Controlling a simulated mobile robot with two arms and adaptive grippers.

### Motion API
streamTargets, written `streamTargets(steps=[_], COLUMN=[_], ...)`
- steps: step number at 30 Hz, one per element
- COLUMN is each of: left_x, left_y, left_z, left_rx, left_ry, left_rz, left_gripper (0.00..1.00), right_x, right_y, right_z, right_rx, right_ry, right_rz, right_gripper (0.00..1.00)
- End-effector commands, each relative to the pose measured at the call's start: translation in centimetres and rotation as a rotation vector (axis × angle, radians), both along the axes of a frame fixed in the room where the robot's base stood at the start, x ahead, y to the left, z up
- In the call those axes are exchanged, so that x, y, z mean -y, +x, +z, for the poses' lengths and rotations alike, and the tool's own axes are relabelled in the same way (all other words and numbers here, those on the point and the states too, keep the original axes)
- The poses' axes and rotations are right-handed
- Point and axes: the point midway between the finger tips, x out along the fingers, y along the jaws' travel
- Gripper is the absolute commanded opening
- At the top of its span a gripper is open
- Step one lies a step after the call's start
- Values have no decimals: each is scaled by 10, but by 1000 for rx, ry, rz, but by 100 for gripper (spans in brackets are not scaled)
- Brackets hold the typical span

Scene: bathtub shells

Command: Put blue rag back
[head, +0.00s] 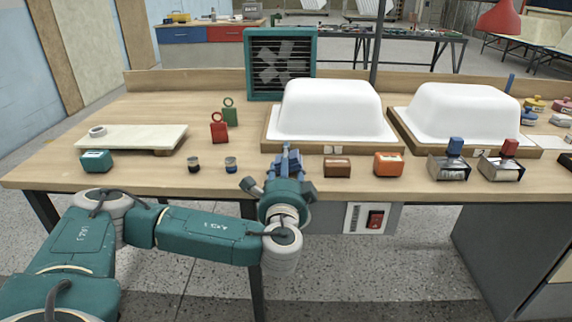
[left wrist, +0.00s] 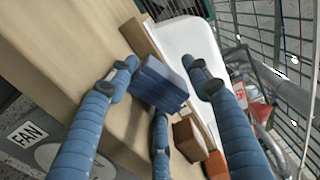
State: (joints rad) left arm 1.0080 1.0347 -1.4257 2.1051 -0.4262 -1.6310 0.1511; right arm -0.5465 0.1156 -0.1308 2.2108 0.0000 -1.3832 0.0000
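The blue rag (left wrist: 158,84) is a folded, block-like bundle. It also shows in the head view (head: 287,161), partly hidden behind my left gripper at the front edge of the workbench. My left gripper (head: 280,178) has its blue-grey fingers spread. In the left wrist view my left gripper (left wrist: 162,88) has its three fingers apart around the rag, with gaps visible at the two upper fingertips. I cannot tell whether the lower finger touches the rag. My right gripper is not in view.
White bathtub shells (head: 328,108) (head: 463,110) lie on wooden trays. A brown block (head: 337,167) and an orange block (head: 388,164) stand right of the rag. Two small jars (head: 231,164) (head: 193,165) stand to its left. A fan (head: 280,65) stands behind. The left bench middle is fairly clear.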

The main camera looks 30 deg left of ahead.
Motion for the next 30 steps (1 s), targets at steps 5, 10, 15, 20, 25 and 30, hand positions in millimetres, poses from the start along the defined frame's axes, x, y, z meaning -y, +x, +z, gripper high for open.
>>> streamTargets(steps=[5,10,15,20,25,30], left_x=[-1,-1,12,33,50,60], left_y=[-3,-3,-21,-54,-83,-99], left_z=[-12,-4,-2,1,3,4], left_rx=[-26,-24,-29,-22,-19,-15], left_ry=[-3,-3,-6,-6,-6,-3], left_rz=[3,4,-3,-3,-2,0], left_gripper=[59,59,59,59,59,59], right_x=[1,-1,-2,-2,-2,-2], right_y=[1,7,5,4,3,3], right_z=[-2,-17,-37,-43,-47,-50], right_rx=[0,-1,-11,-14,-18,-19], right_ry=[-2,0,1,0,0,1], right_rz=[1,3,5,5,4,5], right_gripper=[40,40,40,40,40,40])
